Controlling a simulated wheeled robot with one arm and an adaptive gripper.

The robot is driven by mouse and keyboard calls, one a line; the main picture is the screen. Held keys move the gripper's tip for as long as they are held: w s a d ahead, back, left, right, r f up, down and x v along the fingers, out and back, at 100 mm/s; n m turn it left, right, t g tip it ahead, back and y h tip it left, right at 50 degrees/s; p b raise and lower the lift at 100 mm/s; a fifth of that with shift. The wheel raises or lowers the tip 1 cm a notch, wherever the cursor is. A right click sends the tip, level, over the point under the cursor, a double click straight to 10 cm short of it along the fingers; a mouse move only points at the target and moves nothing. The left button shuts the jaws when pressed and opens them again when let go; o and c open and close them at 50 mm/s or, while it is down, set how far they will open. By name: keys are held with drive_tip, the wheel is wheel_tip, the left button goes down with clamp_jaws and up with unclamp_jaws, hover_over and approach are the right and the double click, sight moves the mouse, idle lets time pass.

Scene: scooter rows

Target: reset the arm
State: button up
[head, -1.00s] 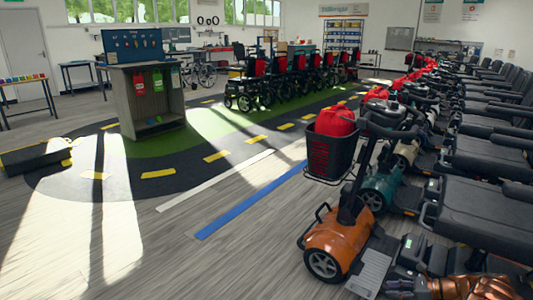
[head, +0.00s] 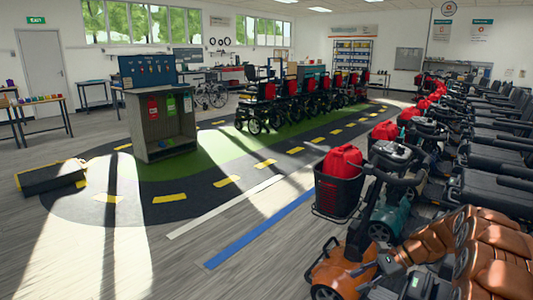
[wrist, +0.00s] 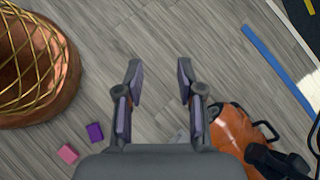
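My gripper (wrist: 158,70) is open and empty in the wrist view, its two dark fingers spread apart over the grey wood floor. My copper-brown arm (head: 440,240) is bent across the lower right of the head view, in front of the scooter row. An orange scooter (wrist: 235,135) lies below and right of the fingers in the wrist view, apart from them as far as I can tell. The orange scooter also stands at the bottom of the head view (head: 340,268), partly hidden by my arm.
A row of scooters with black seats (head: 490,190) fills the right side. A black basket (head: 335,195) holds a red bag (head: 343,162). A purple block (wrist: 95,131) and a pink block (wrist: 68,154) lie on the floor. Open floor lies left of the blue line (head: 255,235).

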drive_tip(key=s+a+r+n+g+h+p, duration=0.2)
drive_tip(key=s+a+r+n+p, duration=0.3)
drive_tip(key=s+r, duration=0.5)
drive_tip(key=s+a+r+n+g+h+p, duration=0.1)
drive_tip(key=s+a+r+n+h+p, duration=0.2)
drive_tip(key=s+a+r+p, duration=0.65)
drive_tip(key=s+d+r+n+h+p, duration=0.2)
drive_tip(key=s+r, duration=0.4)
drive_tip(key=s, duration=0.4)
drive_tip(key=s+d+r+n+h+p, duration=0.3)
drive_tip(key=s+r, duration=0.4)
drive_tip(key=s, duration=0.4)
drive_tip(key=shift+s+n+p, duration=0.15)
drive_tip(key=shift+n+p, duration=0.65)
drive_tip(key=shift+n, duration=0.4)
